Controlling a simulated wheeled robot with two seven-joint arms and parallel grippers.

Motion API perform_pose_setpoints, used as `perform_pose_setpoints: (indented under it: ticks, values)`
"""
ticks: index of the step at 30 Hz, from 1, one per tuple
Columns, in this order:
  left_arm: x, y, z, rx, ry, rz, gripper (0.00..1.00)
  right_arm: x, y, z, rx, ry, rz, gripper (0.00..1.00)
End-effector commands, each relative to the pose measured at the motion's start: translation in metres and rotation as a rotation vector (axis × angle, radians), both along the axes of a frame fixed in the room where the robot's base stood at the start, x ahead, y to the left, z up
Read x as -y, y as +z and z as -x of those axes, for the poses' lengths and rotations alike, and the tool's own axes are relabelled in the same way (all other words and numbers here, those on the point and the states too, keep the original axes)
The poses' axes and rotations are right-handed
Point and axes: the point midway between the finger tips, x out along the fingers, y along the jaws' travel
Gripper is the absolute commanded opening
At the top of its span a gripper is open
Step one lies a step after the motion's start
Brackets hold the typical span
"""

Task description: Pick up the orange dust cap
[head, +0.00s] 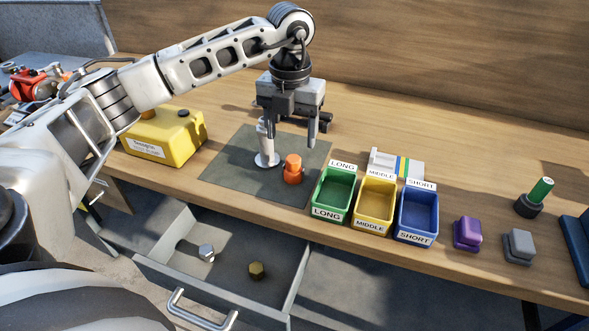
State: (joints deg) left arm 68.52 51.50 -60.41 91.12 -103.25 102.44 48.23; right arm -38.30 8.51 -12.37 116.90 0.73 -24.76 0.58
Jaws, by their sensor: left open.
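The orange dust cap (293,169) stands on the dark grey mat (237,176) on the wooden table. A white and grey upright part on a round base (267,159) stands just left of it. My left gripper (291,138) is open, pointing down above the mat, with its fingers over and behind the cap. It appears empty and apart from the cap. One finger partly covers the white part. My right gripper is not in view.
Green (316,213), yellow (372,228) and blue (418,240) bins stand right of the mat. A yellow box (165,137) stands to the left. An open drawer (222,262) holding two nuts juts out below the table's front edge. Purple and grey blocks lie further right.

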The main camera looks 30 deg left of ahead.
Motion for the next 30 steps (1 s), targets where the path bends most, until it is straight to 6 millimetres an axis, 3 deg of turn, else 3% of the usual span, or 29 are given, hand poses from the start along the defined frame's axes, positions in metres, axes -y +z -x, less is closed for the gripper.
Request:
perform_pose_setpoints:
  ticks: [3, 11, 21, 29, 30]
  values:
    - [0.000, -0.021, 0.000, -0.003, 0.001, 0.000, 0.65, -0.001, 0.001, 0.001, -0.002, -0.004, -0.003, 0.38]
    - [0.000, -0.041, 0.000, -0.001, 0.001, 0.000, 0.65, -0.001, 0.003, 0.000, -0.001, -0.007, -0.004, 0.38]
    - [0.002, -0.085, -0.004, -0.001, 0.000, 0.000, 0.65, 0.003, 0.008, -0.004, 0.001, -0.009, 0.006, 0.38]
    - [0.002, -0.089, -0.004, 0.001, 0.000, 0.000, 0.65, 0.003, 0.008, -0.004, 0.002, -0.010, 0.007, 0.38]
    - [0.002, -0.089, -0.004, 0.001, 0.000, 0.000, 0.59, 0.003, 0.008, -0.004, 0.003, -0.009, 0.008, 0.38]
